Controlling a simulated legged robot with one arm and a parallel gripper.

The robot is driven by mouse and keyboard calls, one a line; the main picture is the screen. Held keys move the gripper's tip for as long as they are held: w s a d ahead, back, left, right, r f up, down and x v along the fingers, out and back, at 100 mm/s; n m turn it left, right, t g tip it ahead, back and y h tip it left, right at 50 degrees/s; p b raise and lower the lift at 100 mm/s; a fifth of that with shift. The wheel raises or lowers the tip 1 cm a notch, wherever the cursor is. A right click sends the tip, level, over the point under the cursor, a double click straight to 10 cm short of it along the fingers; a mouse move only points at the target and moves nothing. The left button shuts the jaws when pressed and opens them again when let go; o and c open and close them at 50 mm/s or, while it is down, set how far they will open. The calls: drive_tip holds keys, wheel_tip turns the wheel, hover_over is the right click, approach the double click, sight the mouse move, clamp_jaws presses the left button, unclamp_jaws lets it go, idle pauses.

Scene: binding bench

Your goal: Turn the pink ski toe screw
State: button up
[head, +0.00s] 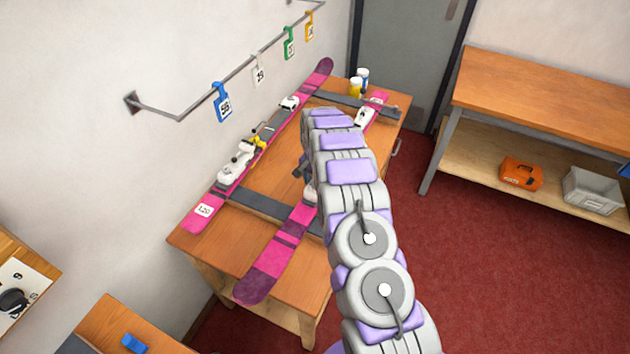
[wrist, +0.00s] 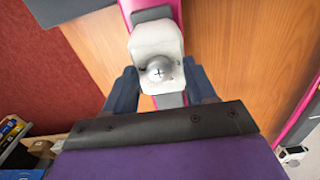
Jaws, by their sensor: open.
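Two pink skis lie on the wooden bench, a left ski (head: 205,207) and a right ski (head: 268,262). In the wrist view, a white binding piece (wrist: 155,38) sits on a pink ski (wrist: 172,8), with a round metal cross-head screw (wrist: 160,70) at its near end. My gripper (wrist: 161,82) is open, its two dark fingers on either side of the screw with gaps showing. I cannot tell its height over the screw. In the head view my arm hides the screw and part of the right ski; a dark bit of my gripper (head: 303,168) shows beside the arm.
The left ski carries a white binding (head: 236,164) with a yellow part (head: 258,142). Grey bars (head: 250,205) cross the bench (head: 195,243). A yellow-and-white can (head: 355,88) stands at the far end. Tags hang from a wall rail (head: 190,108).

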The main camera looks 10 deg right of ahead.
wheel_tip(320, 180, up, 17)
idle(0.4)
drive_tip(key=shift+r, duration=0.1)
idle(0.4)
drive_tip(key=s+r+n+b, duration=0.1)
drive_tip(key=s+r, duration=0.3)
drive_tip(key=s, duration=0.4)
drive_tip(key=s+a+r+n+g+b, duration=0.1)
drive_tip(key=s+r+n, duration=0.1)
drive_tip(key=s+r, duration=0.35)
drive_tip(key=s+r+n+b, duration=0.1)
drive_tip(key=s+r, duration=0.1)
drive_tip(key=s, duration=0.7)
drive_tip(key=s+f+n+b, duration=0.2)
drive_tip(key=s, duration=1.3)
drive_tip(key=s+d+f+n+b, duration=0.1)
drive_tip(key=s+f+b, duration=0.1)
drive_tip(key=s, duration=1.3)
drive_tip(key=shift+s+f+n+g, duration=0.15)
drive_tip(key=shift+f+n+g, duration=0.05)
drive_tip(key=shift+n+g, duration=0.2)
